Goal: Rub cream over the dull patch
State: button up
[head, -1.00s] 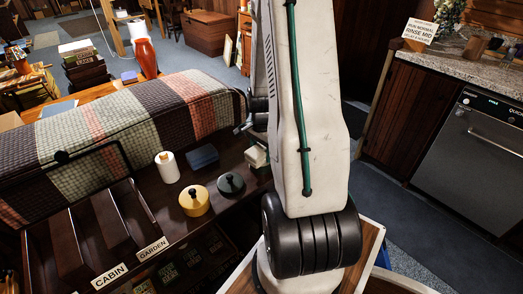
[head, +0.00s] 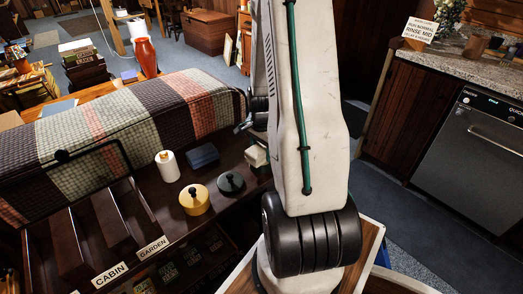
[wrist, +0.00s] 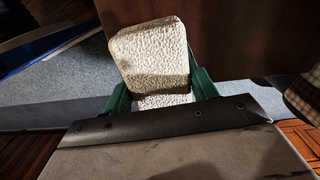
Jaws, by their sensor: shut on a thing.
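My gripper (wrist: 162,97) shows in the wrist view with its green fingers shut on a pale cream, pebbly-textured block (wrist: 150,52). The block's upper part covers the floor and meets a dark wooden surface (wrist: 235,40) at right; I cannot tell if it touches it. A yellow round tin (head: 194,201) with a black knob and a dark round tin (head: 231,184) stand on the dark wooden top (head: 150,190). I cannot make out a dull patch or any cream in either view.
A white cylinder (head: 168,167) with an orange top and a dark blue block (head: 202,156) stand near the tins. A pale blocky item (head: 257,157) is beside my arm. A checked quilt (head: 125,130) lies behind. A dishwasher (head: 475,155) stands at right, past open blue floor.

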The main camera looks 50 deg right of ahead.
aim_at(262, 147)
jog(key=shift+r, duration=3.5)
jog(key=shift+s, duration=0.1)
